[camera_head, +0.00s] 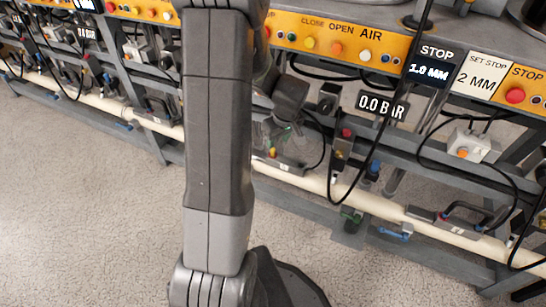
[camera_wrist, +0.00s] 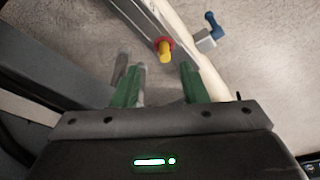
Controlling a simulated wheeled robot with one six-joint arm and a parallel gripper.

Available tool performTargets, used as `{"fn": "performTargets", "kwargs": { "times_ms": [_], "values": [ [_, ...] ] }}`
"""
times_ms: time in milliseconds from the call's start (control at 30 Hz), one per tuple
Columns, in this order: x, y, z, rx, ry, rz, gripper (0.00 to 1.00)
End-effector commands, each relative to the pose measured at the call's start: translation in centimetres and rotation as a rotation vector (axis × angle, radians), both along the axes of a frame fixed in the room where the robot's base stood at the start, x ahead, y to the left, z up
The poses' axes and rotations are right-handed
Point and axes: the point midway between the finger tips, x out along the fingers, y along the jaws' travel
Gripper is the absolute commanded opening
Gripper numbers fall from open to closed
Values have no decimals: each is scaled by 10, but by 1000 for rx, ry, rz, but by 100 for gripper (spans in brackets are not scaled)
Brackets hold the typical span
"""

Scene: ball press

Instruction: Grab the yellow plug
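The yellow plug (camera_wrist: 165,55) shows in the wrist view as a short yellow cylinder with a red ring around it, at the end of a grey metal bar. My gripper (camera_wrist: 157,72) has two green-and-grey fingers held apart, with nothing between them. The plug lies ahead of the fingertips, between their lines and a little nearer the right finger. I see no contact with it.
A cream pipe (camera_head: 375,205) runs low along the bench. A blue-handled valve (camera_wrist: 212,28) is right of the plug. Black cables hang below the orange control panel (camera_head: 335,36), near a "0.0 BAR" display (camera_head: 382,106). The speckled floor (camera_head: 85,190) in front is clear.

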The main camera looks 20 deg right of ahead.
Motion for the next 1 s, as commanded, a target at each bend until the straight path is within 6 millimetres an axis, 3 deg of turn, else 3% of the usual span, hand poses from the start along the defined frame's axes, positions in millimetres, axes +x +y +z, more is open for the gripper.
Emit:
{"fn": "performTargets", "kwargs": {
  "times_ms": [267,533,767,1000],
  "values": [
    [6,3,-19,1,1,1,40],
    [18,8,-55,1,1,0,40],
    [19,8,-56,0,0,0,40],
    [18,8,-56,0,0,0,0]
  ]
}}
